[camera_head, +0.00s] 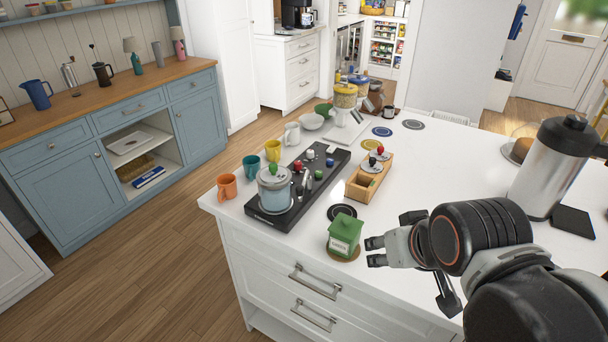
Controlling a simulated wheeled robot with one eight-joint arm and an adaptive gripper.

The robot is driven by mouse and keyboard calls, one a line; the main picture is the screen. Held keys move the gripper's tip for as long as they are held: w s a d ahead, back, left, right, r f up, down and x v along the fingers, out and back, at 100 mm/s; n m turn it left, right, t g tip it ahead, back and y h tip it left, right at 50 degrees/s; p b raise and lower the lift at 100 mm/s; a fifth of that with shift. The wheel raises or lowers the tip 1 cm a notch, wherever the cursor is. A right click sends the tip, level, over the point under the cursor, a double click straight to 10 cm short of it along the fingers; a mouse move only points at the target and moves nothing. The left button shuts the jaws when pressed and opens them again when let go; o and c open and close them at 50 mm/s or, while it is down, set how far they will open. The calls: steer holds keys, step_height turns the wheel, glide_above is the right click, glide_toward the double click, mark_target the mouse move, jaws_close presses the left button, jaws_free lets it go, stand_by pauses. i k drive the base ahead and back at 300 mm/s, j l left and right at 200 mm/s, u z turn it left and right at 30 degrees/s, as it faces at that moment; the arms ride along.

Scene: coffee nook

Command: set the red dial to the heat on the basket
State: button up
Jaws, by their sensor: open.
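A black hot plate (264,208) lies on the white island counter. A red dial (298,166) sits on it behind the pot, among white, green and other small knobs; its setting is too small to read. A pale blue pot (275,190) with a glass lid and green knob stands on the plate's near end. My gripper (374,251) is open and empty, above the counter's near side, just right of a green house-shaped canister (345,236). It is well to the right and in front of the dial.
A steel carafe (545,170) stands at right. The counter between box and carafe is mostly clear.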

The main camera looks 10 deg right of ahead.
mark_target(298, 165)
steer(key=i+j, duration=0.35)
steer(key=i+j+z, duration=0.15)
steer(key=i+j, duration=0.2)
steer(key=j, duration=0.15)
